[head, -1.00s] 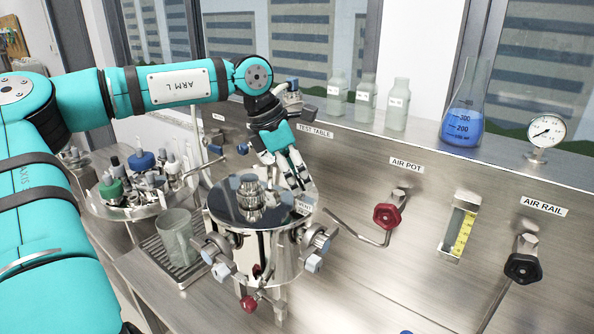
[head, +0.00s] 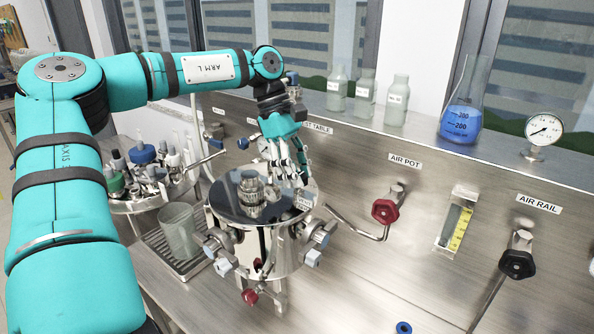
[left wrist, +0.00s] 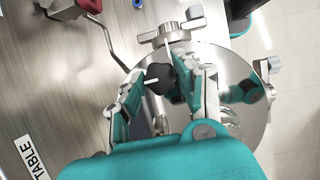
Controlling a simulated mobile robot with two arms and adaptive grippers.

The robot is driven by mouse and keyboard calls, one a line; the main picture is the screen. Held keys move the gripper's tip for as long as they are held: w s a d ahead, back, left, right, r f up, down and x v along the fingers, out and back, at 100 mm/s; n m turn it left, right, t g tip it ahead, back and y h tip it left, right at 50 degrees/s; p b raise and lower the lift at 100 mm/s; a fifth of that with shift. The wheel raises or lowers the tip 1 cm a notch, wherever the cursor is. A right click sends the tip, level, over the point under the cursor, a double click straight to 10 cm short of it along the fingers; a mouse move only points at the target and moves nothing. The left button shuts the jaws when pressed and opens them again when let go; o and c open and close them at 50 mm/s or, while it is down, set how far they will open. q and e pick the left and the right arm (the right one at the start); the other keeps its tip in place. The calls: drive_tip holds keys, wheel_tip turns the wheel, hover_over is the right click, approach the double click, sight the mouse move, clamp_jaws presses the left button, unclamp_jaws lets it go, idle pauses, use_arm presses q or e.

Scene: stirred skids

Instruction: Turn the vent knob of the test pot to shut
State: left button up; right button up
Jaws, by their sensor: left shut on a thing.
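The test pot (head: 228,204) is a shiny steel vessel with a flat round lid and a ribbed fitting on top. It also fills the right of the left wrist view (left wrist: 228,62). My left gripper (head: 292,180) reaches down at the pot's far right edge, beside a small label reading VENT (head: 304,202). In the left wrist view, the black vent knob (left wrist: 159,74) with a white pointer line sits between the fingers of my left gripper (left wrist: 165,82), which are shut on it. In the head view the fingers hide the knob. My right gripper is not in view.
Clamps and a red knob (head: 250,297) stick out around the pot. A glass beaker (head: 179,232) and a carousel of bottles (head: 130,203) stand left. The red AIR POT valve (head: 385,211) and black AIR RAIL valve (head: 517,264) are on the panel right.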

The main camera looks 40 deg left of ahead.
use_arm(q)
drive_tip(key=shift+r+m, duration=0.1)
drive_tip(key=shift+m, duration=0.5)
drive_tip(key=o, duration=1.1)
drive_tip(key=shift+o, duration=0.2)
drive_tip(key=v, duration=1.2)
drive_tip(key=shift+w, duration=0.2)
